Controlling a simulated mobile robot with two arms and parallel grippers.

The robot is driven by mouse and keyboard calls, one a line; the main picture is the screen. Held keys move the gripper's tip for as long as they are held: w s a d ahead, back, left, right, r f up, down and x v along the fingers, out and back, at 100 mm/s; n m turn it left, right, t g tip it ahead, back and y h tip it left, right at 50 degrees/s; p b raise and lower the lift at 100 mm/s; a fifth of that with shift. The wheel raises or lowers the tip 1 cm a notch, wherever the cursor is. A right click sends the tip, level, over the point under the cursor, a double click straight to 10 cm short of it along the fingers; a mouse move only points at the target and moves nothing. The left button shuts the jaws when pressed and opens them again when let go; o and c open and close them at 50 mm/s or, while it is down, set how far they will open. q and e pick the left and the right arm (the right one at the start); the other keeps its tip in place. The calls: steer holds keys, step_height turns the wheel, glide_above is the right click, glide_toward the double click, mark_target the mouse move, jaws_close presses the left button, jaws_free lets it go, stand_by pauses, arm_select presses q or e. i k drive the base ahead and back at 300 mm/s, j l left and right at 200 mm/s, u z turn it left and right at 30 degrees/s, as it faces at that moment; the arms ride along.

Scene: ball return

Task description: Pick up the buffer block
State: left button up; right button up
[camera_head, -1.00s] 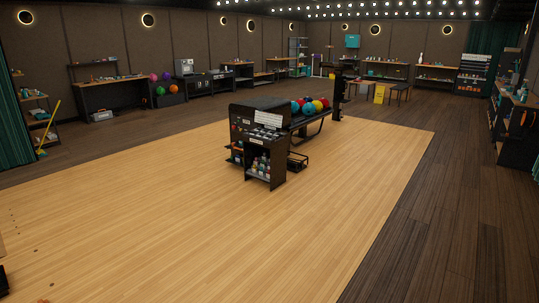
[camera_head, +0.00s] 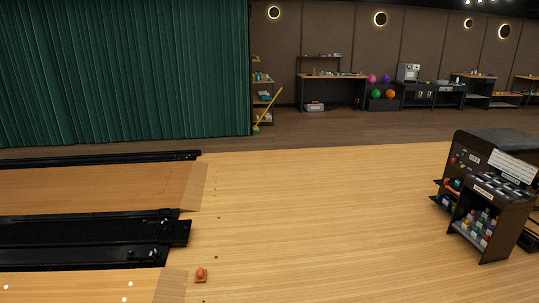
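A small orange-brown block (camera_head: 201,274) with a raised, rounded top stands on the pale wooden floor, just right of the near lane's end. It may be the buffer block, but it is too small to be sure. Nothing touches it. Neither of my grippers shows in the head view.
The black gutter end (camera_head: 175,235) lies just behind and left of the block. A dark ball-return unit (camera_head: 490,200) with stocked shelves stands at the right. Wide pale floor (camera_head: 330,220) between is clear. A green curtain (camera_head: 120,70) and workbench (camera_head: 332,77) are at the back.

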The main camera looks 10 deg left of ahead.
mark_target(201, 275)
steer(key=i+j+u, duration=0.1)
steer(key=i+u, duration=0.25)
steer(key=i, duration=0.65)
steer(key=i+l+u, duration=0.2)
steer(key=i+u, duration=0.15)
steer(key=i, duration=0.6)
